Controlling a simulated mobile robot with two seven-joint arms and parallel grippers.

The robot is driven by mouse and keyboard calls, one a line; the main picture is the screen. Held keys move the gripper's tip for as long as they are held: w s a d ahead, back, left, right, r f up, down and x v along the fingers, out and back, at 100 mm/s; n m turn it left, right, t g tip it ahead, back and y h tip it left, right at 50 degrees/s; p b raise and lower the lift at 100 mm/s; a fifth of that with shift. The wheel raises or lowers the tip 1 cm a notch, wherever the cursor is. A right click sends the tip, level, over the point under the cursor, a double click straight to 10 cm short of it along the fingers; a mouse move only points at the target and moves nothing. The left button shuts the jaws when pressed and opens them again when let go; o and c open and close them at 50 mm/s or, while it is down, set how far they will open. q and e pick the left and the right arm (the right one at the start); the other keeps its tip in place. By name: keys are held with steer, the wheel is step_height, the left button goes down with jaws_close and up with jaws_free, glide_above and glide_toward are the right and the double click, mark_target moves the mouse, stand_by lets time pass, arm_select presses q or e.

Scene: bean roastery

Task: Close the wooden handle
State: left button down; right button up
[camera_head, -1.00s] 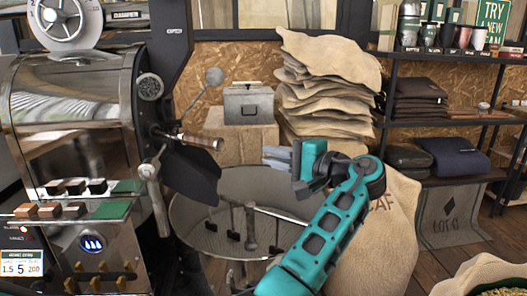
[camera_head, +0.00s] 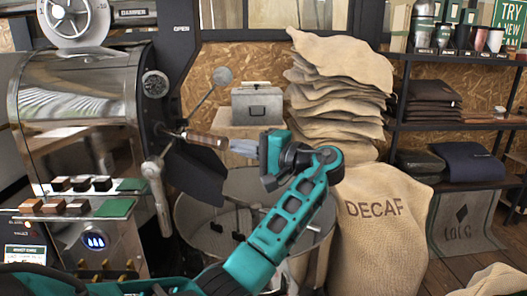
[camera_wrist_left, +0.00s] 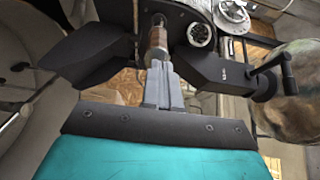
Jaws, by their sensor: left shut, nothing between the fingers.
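The wooden handle (camera_head: 205,139) sticks out to the right from the front of the shiny roaster drum, on a metal rod. In the left wrist view the wooden handle (camera_wrist_left: 158,45) lies straight ahead of the fingertips. My left gripper (camera_head: 232,146) is shut and empty, its grey fingertips at or very near the handle's free end; I cannot tell whether they touch. In the left wrist view the shut fingers (camera_wrist_left: 162,72) point at the handle's end. My right gripper is not in view.
The roaster (camera_head: 80,90) fills the left side, with a dark chute (camera_head: 195,172) below the handle. A round cooling tray (camera_head: 185,215) lies under my left arm. A grey metal box (camera_head: 257,106), stacked sacks (camera_head: 340,95) and a DECAF sack (camera_head: 380,235) stand behind and right.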

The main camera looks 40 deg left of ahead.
mark_target(190, 134)
arm_select(q)
steer(key=shift+s+a, duration=0.1)
steer(key=shift+a, duration=0.85)
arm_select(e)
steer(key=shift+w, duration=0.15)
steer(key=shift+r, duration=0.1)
arm_select(q)
steer(key=shift+a, duration=0.35)
steer(key=a, duration=0.3)
steer(key=s+a+p, duration=0.1)
steer(key=a, duration=0.5)
steer(key=shift+s+a+p, duration=0.15)
steer(key=shift+a+p, duration=0.1)
steer(key=shift+p, duration=0.15)
steer(key=shift+a, duration=0.35)
steer(key=shift+r, duration=0.1)
steer(key=shift+a, duration=0.1)
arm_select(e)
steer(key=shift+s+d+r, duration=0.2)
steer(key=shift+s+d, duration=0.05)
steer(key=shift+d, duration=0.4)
arm_select(q)
steer(key=shift+s+r, duration=0.1)
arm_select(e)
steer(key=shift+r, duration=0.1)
